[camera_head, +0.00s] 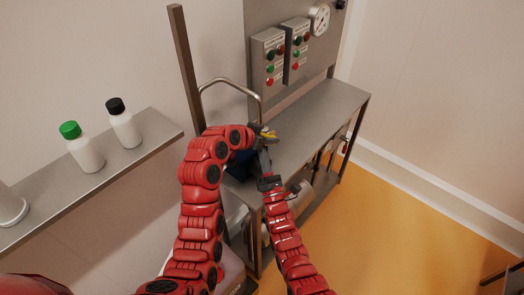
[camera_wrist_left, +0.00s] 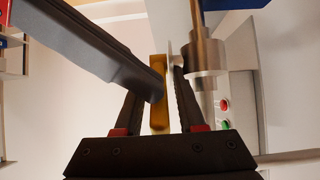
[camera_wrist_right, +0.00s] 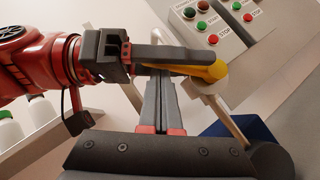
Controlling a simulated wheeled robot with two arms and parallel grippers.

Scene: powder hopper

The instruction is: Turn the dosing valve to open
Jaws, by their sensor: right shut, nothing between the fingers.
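The yellow valve handle (camera_head: 268,135) sits at the near end of the steel bench in the head view. In the left wrist view the yellow handle (camera_wrist_left: 158,110) stands between the spread fingers of my left gripper (camera_wrist_left: 160,85), with a narrow gap on the right side. My left gripper also shows from the side in the right wrist view, along the yellow handle (camera_wrist_right: 205,70). My right gripper (camera_wrist_right: 163,85) is shut and empty. Its fingertips are close under my left gripper's fingers; I cannot tell whether they touch. The pale valve fitting (camera_wrist_right: 205,88) is partly hidden.
Control boxes (camera_head: 268,57) with buttons and a gauge (camera_head: 319,18) are on the back panel. A bent metal pipe (camera_head: 232,82) rises behind my grippers. A wall shelf (camera_head: 150,160) at left holds white bottles (camera_head: 124,125).

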